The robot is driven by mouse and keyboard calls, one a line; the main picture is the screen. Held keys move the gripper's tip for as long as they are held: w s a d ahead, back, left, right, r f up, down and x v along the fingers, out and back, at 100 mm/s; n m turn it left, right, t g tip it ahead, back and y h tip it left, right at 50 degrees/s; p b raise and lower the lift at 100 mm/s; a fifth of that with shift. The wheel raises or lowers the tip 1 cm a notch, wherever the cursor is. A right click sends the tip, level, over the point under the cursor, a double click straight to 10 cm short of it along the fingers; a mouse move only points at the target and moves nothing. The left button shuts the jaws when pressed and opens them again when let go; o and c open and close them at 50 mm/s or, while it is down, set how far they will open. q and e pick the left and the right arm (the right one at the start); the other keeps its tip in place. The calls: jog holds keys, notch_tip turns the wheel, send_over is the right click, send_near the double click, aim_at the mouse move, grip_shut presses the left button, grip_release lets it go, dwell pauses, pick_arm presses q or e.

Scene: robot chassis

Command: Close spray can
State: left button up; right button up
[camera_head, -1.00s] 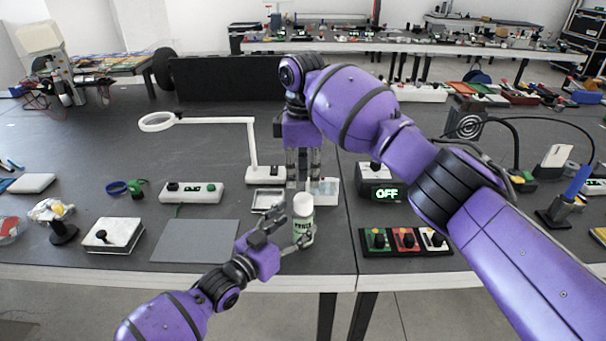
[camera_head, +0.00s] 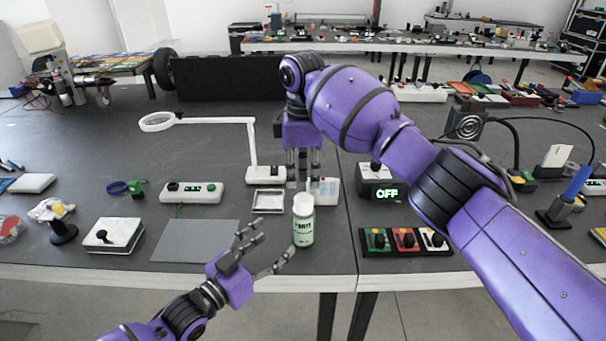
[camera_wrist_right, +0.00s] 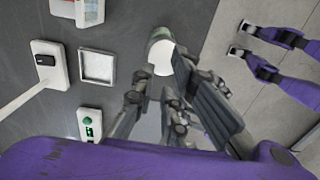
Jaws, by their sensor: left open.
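The spray can (camera_head: 304,229) stands upright near the table's front edge, pale green with a white cap (camera_head: 303,201) on top. My left gripper (camera_head: 272,242) is open with its fingers spread, beside the can at its lower left and apart from it. My right gripper (camera_head: 303,178) points down just behind the can, its fingers apart and empty. In the right wrist view the can's white top (camera_wrist_right: 160,57) shows near the fingertips of the right gripper (camera_wrist_right: 163,70); whether they touch it cannot be told.
A small open tray (camera_head: 268,211) lies left of the can. A grey mat (camera_head: 195,241) is further left. A box reading OFF (camera_head: 378,192) and a three-button panel (camera_head: 405,242) are to the right. The table's front edge is close below the can.

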aim_at(303, 196)
pick_arm(q)
jog(key=shift+f, duration=0.45)
pick_arm(e)
jog(key=shift+f, duration=2.05)
pick_arm(q)
jog(key=shift+s, duration=0.1)
pick_arm(e)
notch_tip(303, 196, up, 6)
jog(key=shift+r+p, duration=0.25)
jog(key=shift+p, duration=1)
pick_arm(q)
notch_tip(303, 196, up, 7)
jog(key=w, duration=0.1)
jog(key=shift+f, duration=0.2)
pick_arm(e)
jog(key=shift+f, duration=0.2)
